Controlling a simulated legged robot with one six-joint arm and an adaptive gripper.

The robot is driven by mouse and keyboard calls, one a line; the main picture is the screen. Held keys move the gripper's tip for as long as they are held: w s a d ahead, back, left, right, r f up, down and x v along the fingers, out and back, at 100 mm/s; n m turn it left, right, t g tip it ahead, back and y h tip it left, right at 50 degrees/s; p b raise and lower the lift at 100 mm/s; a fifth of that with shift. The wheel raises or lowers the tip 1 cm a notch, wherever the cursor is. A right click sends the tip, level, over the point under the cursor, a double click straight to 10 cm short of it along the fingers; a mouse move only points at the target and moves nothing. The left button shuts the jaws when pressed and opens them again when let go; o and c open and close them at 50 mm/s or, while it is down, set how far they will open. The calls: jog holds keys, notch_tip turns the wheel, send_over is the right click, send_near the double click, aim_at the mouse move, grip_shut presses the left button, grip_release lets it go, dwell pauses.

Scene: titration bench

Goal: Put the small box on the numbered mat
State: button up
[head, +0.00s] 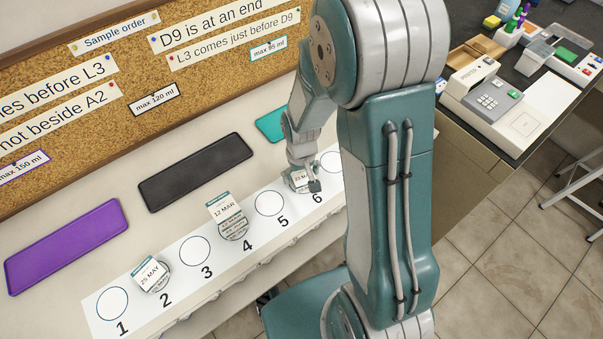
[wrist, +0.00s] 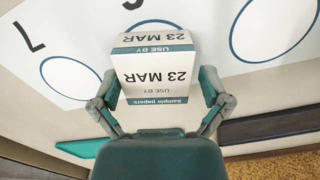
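A small white box marked "23 MAR" with teal bands (wrist: 155,75) stands between the two fingers of my gripper (wrist: 158,88) in the wrist view. The left finger is close against its side; a narrow gap seems to show at the right finger, so the gripper looks slightly open around it. In the head view the same box (head: 297,182) is at place 6 of the long white numbered mat (head: 178,284), partly behind my gripper (head: 309,181). It appears to rest on the mat. Its underside and circle 6 are mostly hidden.
A "25 MAY" item (head: 151,272) stands at place 2 and a "12 MAR" item (head: 226,212) at place 4. Circles 1, 3 and 5 are bare. Purple (head: 67,246), black (head: 196,171) and teal (head: 271,124) trays lie behind the mat, before the corkboard (head: 130,100).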

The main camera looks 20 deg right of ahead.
jog(key=shift+d+r, duration=0.1)
jog(key=shift+d, duration=0.15)
jog(key=shift+r, duration=0.3)
notch_tip(320, 180, up, 12)
notch_tip(320, 180, up, 9)
jog(key=t, duration=0.3)
send_over(302, 175)
jog(key=s, duration=0.6)
jog(key=s+r+t, duration=0.2)
jog(key=s+r, duration=0.3)
jog(key=s, duration=0.3)
jog(key=shift+r+m+t, duration=0.3)
jog(key=shift+r, duration=0.05)
